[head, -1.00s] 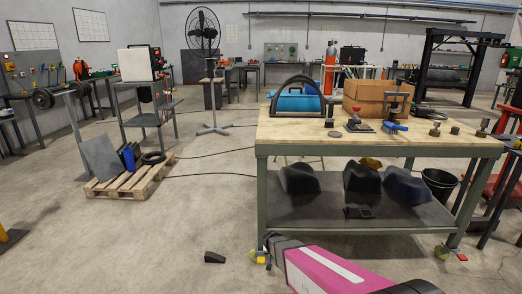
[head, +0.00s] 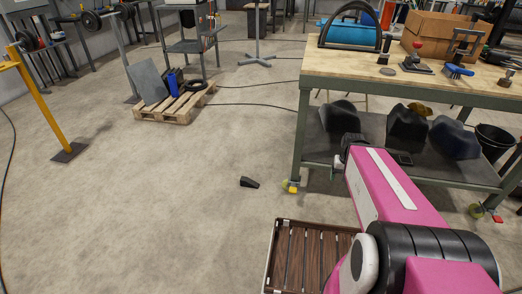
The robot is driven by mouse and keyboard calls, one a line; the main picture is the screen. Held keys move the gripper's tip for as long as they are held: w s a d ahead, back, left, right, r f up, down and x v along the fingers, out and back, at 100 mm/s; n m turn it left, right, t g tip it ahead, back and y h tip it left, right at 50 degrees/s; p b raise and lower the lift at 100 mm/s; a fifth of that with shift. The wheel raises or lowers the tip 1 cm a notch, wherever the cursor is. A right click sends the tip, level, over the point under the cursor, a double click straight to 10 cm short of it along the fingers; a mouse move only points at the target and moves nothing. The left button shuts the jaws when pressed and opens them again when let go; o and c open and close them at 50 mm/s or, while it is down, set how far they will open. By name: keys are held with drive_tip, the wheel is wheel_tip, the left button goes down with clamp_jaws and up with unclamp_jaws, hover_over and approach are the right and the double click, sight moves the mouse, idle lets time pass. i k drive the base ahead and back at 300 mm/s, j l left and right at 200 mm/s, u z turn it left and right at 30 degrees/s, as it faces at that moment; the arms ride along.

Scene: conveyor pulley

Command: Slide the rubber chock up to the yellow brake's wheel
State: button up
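The rubber chock (head: 249,182) is a small black wedge lying on the concrete floor, left of the workbench. The caster wheel with the yellow brake (head: 290,187) is under the bench's near left leg. The chock is apart from this wheel, a short stretch of bare floor to its left. My pink arm reaches up from the lower right, and its dark end with my gripper (head: 338,166) is in front of the bench's lower shelf, right of the yellow-brake wheel. The fingers are too small and partly hidden to read. The chock is not in my gripper.
The workbench (head: 430,88) stands at the right, with dark lumpy items on its lower shelf. Its near right caster has a red brake (head: 497,218). A pallet (head: 175,112) and a yellow post (head: 38,95) are at the left. The floor around the chock is clear.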

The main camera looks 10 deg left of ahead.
sight(245, 181)
drive_tip(key=j+z, duration=0.15)
drive_tip(key=j, duration=4.2)
